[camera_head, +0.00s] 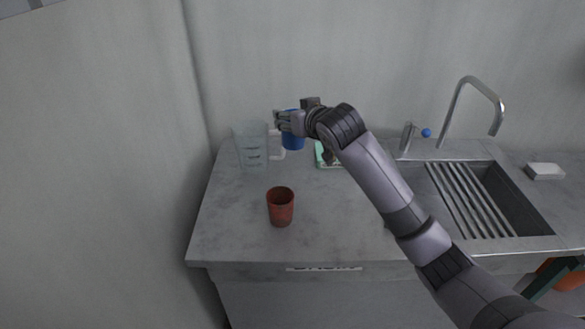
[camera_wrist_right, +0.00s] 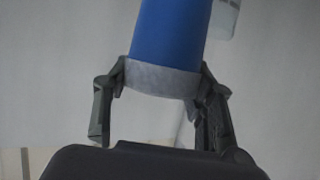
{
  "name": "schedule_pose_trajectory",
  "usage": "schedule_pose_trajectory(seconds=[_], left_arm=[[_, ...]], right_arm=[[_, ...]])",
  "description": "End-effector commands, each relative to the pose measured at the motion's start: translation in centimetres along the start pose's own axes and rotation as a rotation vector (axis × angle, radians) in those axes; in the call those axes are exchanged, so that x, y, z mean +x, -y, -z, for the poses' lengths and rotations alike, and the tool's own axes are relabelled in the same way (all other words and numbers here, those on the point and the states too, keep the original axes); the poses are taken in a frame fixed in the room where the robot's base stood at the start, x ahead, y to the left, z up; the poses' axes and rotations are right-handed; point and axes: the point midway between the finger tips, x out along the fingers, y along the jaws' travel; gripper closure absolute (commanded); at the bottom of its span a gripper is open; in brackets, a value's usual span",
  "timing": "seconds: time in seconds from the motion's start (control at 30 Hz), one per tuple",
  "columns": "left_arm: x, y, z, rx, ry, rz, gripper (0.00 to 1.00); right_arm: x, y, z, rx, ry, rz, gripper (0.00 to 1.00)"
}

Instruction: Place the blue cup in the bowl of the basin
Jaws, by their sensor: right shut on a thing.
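The blue cup (camera_head: 292,143) is held by my right gripper (camera_head: 283,122) at the back left of the counter, beside the clear measuring jug. In the right wrist view the blue cup (camera_wrist_right: 172,30) fills the top middle, with a pale grey band at its near end between the two fingers of my right gripper (camera_wrist_right: 162,82). My right gripper is shut on it. The sink basin (camera_head: 518,205) is at the right of the counter, with a slatted rack (camera_head: 466,200) over its left part. My left gripper is not in view.
A red cup (camera_head: 280,210) stands on the front left of the counter (camera_head: 235,220). The clear measuring jug (camera_head: 251,148) is at the back left. A green-edged item (camera_head: 322,157) lies partly behind my arm. A tall tap (camera_head: 468,92) rises behind the basin, and a white block (camera_head: 545,171) lies right of it.

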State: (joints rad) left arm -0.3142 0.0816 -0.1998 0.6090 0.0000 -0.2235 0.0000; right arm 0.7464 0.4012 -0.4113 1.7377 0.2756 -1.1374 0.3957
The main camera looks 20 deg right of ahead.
Motion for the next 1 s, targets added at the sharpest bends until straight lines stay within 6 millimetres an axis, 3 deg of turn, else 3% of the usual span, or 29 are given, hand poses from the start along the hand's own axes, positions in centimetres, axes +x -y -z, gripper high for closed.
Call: schedule_pose_trajectory(seconds=[0.1,0.3,0.47,0.8,1.0], left_arm=[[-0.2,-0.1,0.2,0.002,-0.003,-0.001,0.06],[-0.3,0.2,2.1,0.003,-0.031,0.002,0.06],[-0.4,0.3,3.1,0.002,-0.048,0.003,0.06],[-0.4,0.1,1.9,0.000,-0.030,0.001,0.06],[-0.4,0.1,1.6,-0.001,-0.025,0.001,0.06]], right_arm=[[1.2,-0.1,-3.3,0.000,0.006,-0.001,0.75],[3.0,0.0,-7.4,0.001,0.003,-0.001,0.75],[3.6,0.0,-8.8,0.000,0.000,0.000,0.75],[5.2,0.0,-12.7,0.000,0.001,-0.001,0.75],[5.3,0.0,-12.9,0.000,-0.002,0.000,0.75]])
